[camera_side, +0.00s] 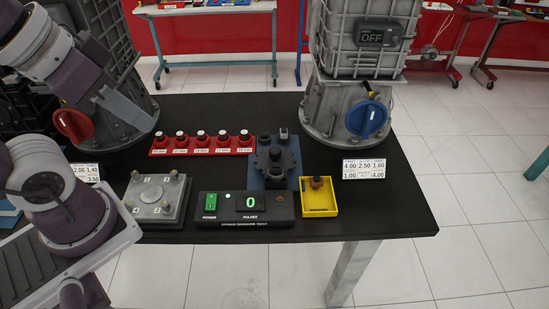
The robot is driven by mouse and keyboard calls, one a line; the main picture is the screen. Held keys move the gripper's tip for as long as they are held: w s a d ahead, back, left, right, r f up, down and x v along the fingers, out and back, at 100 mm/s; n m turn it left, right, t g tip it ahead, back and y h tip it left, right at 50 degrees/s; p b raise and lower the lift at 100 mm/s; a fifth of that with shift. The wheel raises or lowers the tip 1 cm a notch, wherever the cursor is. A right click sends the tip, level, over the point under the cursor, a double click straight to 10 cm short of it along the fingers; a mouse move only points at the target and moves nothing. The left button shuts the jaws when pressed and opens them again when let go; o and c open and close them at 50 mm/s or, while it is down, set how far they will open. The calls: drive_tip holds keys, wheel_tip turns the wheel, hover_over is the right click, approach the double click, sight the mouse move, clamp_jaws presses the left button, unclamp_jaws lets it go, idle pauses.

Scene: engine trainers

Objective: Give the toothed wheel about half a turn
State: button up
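The toothed wheel (276,157) is a dark, notched disc with a raised centre, lying on a blue plate (279,184) near the middle of the black table. Its fine teeth are hard to make out. Just in front, a black box (246,216) labelled PULSES shows a green 0 and has a green power switch (211,201).
A grey block (155,198) stands at front left, a yellow tray (319,200) with a brown part at right. A large grey housing (345,105) with a blue knob (367,119) stands behind right.

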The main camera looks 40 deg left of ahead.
drive_tip(key=o, duration=0.9)
drive_tip(key=w+n, duration=0.1)
drive_tip(key=w, duration=0.2)
drive_tip(key=w+n+g, duration=0.1)
drive_tip(key=w+n, duration=0.1)
drive_tip(key=w, duration=0.2)
drive_tip(key=w+n, duration=0.2)
drive_tip(key=w, duration=0.2)
drive_tip(key=shift+a+r+g, duration=0.3)
drive_tip(key=shift+a+g, duration=0.05)
drive_tip(key=shift+g, duration=0.05)
drive_tip(key=n+g, duration=0.3)
drive_tip(key=n, duration=0.8)
hover_over(275, 150)
drive_tip(key=s, duration=0.1)
wheel_tip(275, 150, down, 20)
drive_tip(key=r, duration=0.1)
drive_tip(key=f, duration=0.3)
drive_tip(key=f+n, duration=0.1)
drive_tip(key=f, duration=0.3)
drive_tip(key=w+f+n, duration=0.1)
drive_tip(key=f, duration=0.3)
drive_tip(key=shift+f+g, duration=0.2)
drive_tip(key=shift+g, duration=0.2)
drive_tip(key=shift+f, duration=0.2)
clamp_jaws()
